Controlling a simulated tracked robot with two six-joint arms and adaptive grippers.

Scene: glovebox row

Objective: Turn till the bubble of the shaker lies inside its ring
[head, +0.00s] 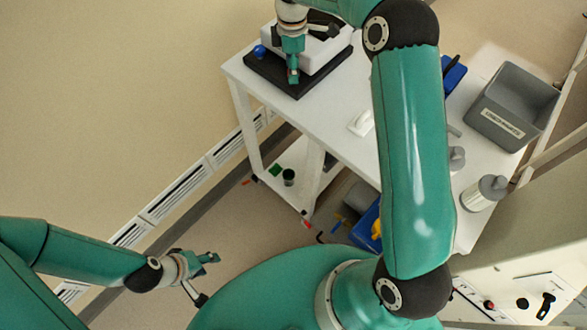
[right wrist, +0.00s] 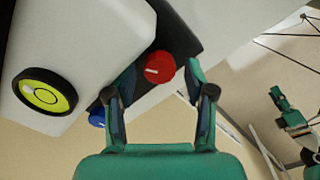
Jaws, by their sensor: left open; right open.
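The shaker (head: 312,50) is a white box on a black base (head: 270,72) at the back left of the white table. A red knob (right wrist: 158,67) with a white mark shows between the open fingers of my right gripper (right wrist: 160,80), apart from both. A blue knob (right wrist: 97,118) is partly behind the left finger; it also shows in the head view (head: 259,51). My left gripper (head: 208,258) is open and empty, away from the table.
On the table (head: 330,115) stand a grey labelled bin (head: 512,105), a grey-lidded jar (head: 484,193) and a small white item (head: 361,123). My right arm covers part of the tabletop. Small items lie on the lower shelf and floor.

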